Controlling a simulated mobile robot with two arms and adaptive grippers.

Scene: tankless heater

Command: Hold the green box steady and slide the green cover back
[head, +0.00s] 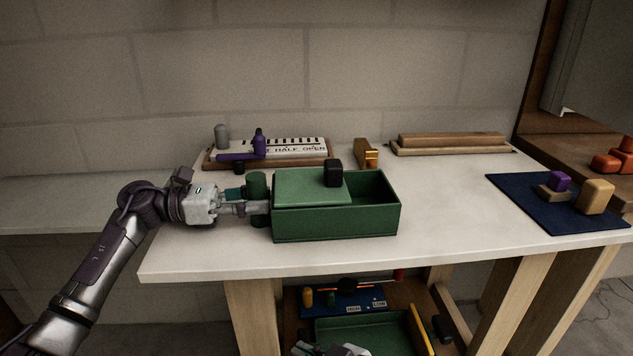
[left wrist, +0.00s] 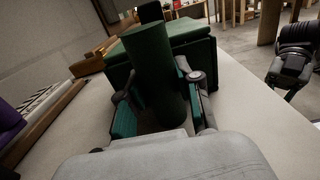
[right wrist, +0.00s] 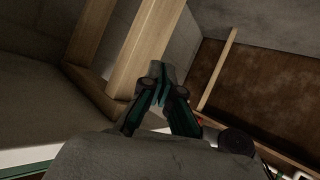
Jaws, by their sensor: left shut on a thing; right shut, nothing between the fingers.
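The green box (head: 340,221) stands on the white table, with its right part open. The green cover (head: 308,187) lies over its left part, with a black knob (head: 333,173) near the cover's right edge. A green upright post (head: 257,185) stands at the box's left end. My left gripper (head: 262,207) is shut on this post, which shows between its fingers in the left wrist view (left wrist: 155,75). My right gripper (right wrist: 160,88) is shut and empty, low by the wooden table legs. In the head view only a bit of my right arm shows at the bottom edge.
Behind the box are a board with a purple lever (head: 240,154), a wooden block (head: 366,153) and wooden bars (head: 452,143). A blue mat (head: 530,205) with blocks lies at the right. Below the table is a shelf with a green tray (head: 365,332).

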